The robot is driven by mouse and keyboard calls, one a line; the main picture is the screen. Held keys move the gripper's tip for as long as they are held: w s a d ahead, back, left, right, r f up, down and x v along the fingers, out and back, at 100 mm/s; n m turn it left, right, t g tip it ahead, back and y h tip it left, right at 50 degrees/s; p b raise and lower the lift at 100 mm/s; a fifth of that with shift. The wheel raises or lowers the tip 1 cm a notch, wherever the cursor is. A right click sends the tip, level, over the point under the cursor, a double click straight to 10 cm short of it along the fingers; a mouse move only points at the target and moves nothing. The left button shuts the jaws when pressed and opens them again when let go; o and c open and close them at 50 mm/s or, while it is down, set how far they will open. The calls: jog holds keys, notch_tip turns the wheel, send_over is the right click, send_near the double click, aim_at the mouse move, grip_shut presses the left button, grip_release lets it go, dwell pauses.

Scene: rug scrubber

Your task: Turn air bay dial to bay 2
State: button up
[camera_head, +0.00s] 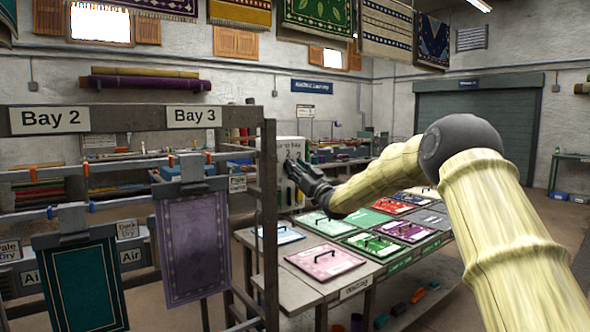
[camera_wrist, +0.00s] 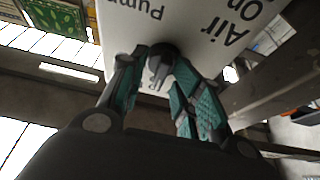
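The air dial is a dark round knob with a grey pointer bar (camera_wrist: 158,66) on a white box (camera_wrist: 205,25). In the wrist view the box face shows upside-down words such as "Air", "On" and "Pump". My gripper (camera_wrist: 160,68) has its two teal-and-grey fingers spread, one on each side of the knob, with narrow gaps beside the bar; contact is not clear. In the head view the box (camera_head: 287,146) stands behind the rack post, and my gripper (camera_head: 298,170) is at its front. There my gripper hides the dial, so its setting cannot be read.
A rack with "Bay 2" (camera_head: 50,119) and "Bay 3" (camera_head: 193,116) signs stands at left, with a green rug (camera_head: 82,288) and a purple rug (camera_head: 194,243) hanging. Its post (camera_head: 269,220) is close to my gripper. A table (camera_head: 262,258) with colored handled panels lies below my arm.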

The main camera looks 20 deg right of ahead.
jog(key=shift+f, duration=0.1)
jog(key=v, duration=1.2)
